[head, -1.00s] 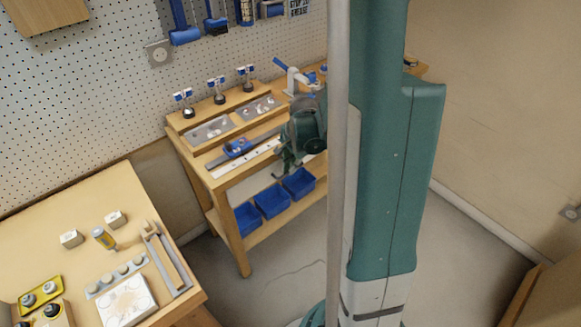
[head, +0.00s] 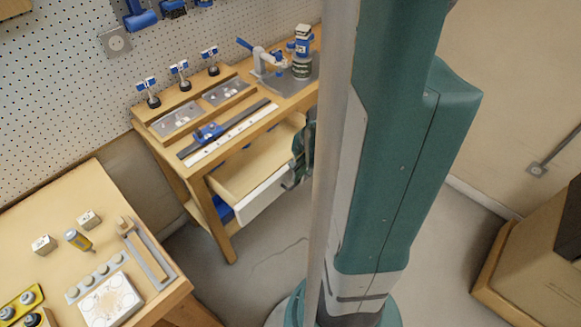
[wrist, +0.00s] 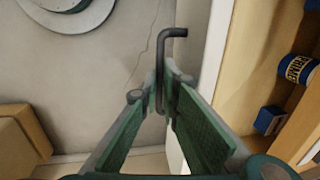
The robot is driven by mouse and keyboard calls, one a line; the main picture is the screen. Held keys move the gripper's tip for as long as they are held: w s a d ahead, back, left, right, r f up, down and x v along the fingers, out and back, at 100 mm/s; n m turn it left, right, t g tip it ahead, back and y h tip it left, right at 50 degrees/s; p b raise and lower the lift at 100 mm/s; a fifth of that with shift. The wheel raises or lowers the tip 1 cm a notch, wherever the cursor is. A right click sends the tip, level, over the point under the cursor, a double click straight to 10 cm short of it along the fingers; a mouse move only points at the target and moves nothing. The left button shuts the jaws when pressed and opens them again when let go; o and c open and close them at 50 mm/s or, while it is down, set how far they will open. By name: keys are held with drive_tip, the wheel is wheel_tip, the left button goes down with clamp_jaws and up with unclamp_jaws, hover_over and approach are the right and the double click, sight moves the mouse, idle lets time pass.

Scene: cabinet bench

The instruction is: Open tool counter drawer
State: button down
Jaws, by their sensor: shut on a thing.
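The tool counter drawer is pulled out from under the bench top in the head view, with its pale wooden inside (head: 240,174) and white front (head: 265,200) showing. The white front also shows in the wrist view (wrist: 214,62). Its dark bar handle (wrist: 174,33) stands between my fingertips in the wrist view. My gripper (wrist: 164,92) is shut on this handle. In the head view my gripper (head: 298,168) is at the right end of the drawer front, partly hidden by my own column, which also hides the drawer's far right side.
The bench top (head: 291,104) holds a blue-handled clamp tool (head: 262,60), metal trays and a rail. A second table (head: 60,212) with small parts stands at left. Open floor (head: 270,265) lies before the drawer.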

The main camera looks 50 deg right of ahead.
drive_tip(key=s, duration=0.8)
drive_tip(key=c, duration=2.9)
unclamp_jaws()
drive_tip(key=shift+o, duration=0.2)
drive_tip(key=shift+r, duration=0.25)
